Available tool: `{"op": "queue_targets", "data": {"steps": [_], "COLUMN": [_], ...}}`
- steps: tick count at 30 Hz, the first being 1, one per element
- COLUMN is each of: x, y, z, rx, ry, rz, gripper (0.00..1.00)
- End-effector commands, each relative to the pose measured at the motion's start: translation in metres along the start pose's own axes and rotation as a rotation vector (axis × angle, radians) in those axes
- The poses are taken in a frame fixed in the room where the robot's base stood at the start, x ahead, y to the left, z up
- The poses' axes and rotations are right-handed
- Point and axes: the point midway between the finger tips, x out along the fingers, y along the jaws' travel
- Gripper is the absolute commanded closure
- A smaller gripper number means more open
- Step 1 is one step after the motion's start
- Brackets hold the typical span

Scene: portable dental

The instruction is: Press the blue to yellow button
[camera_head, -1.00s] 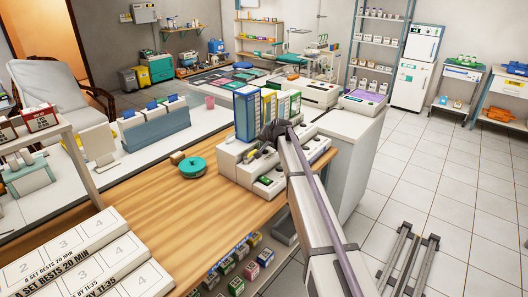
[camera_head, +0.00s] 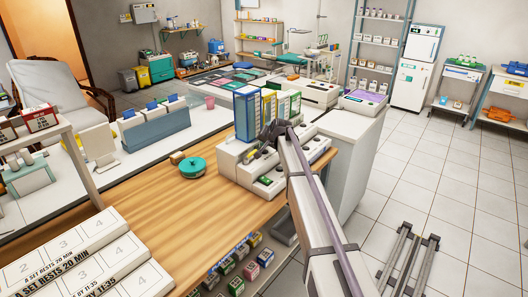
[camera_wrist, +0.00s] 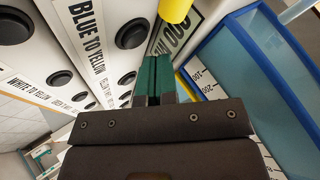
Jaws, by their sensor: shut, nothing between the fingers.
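In the wrist view, a white panel carries a "BLUE TO YELLOW" label (camera_wrist: 85,35) at upper left. A round black button (camera_wrist: 132,33) lies to the right of this label and another black button (camera_wrist: 61,80) lies below-left of it; I cannot tell which one the label names. My gripper (camera_wrist: 152,58), with dark green fingers, is shut and empty. Its tips appear close to the panel, right of the label; contact cannot be told. In the head view, my gripper (camera_head: 272,132) is over the white button unit (camera_head: 232,160), small and dark, partly hiding it.
A "WHITE TO YELLOW" label (camera_wrist: 22,88) and more black buttons share the panel. A yellow cylinder (camera_wrist: 175,8) is just beyond my fingertips. A blue-framed box (camera_wrist: 240,60) stands close on the right. A teal round object (camera_head: 193,168) sits on the wooden counter (camera_head: 150,205).

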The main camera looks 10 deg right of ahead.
Motion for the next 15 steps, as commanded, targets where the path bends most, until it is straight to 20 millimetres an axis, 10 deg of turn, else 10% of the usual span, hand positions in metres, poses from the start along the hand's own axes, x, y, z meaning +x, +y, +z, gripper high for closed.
{"op": "queue_targets", "data": {"steps": [15], "x": [0.0065], "y": [0.0047], "z": [0.0047], "rx": [0.000], "ry": [0.000], "rz": [0.000], "gripper": [1.00]}}
